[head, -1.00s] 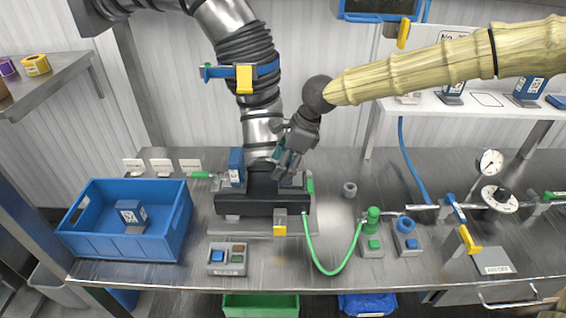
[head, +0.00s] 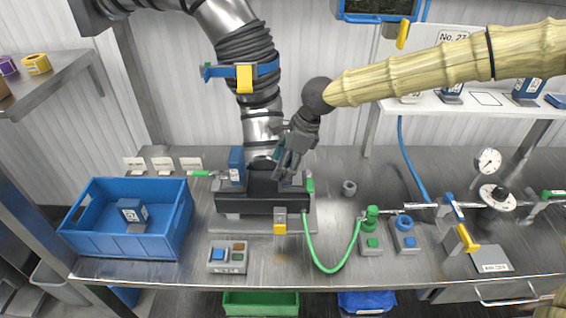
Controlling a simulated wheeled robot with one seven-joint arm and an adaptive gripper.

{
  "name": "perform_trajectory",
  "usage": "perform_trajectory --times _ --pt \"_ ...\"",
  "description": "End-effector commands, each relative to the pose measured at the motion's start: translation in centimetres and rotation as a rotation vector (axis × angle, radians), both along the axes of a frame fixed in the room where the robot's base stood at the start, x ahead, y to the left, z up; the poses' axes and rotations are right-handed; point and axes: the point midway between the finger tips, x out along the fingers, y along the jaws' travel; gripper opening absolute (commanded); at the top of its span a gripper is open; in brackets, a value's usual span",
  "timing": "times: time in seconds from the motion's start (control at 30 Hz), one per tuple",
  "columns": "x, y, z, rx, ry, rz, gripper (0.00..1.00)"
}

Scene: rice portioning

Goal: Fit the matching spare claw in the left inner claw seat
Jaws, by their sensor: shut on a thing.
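My gripper (head: 287,164), at the end of my yellow-sleeved arm, points down at the dark claw base (head: 262,202) at the foot of the big grey arm (head: 245,60). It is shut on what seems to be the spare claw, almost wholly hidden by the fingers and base. I cannot tell whether that piece touches its seat. A blue claw (head: 237,166) stands upright at the base's left end. The inner seats are hidden from this view. Another blue claw with a white label (head: 132,211) lies in the blue bin (head: 172,238).
More blue claws (head: 452,90) stand on the white shelf (head: 440,106) at right, beside an empty outlined spot (head: 487,98). A green hose (head: 330,270) loops in front of the base to a green fitting (head: 371,220).

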Motion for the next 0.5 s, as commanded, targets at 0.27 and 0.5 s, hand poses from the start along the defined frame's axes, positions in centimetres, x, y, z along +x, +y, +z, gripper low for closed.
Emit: perform_trajectory --times 0.27,0.5 --pt "0.03 0.03 0.08 0.001 -0.001 0.000 0.65" --pt "0.02 0.02 0.04 0.000 -0.001 0.000 0.89"
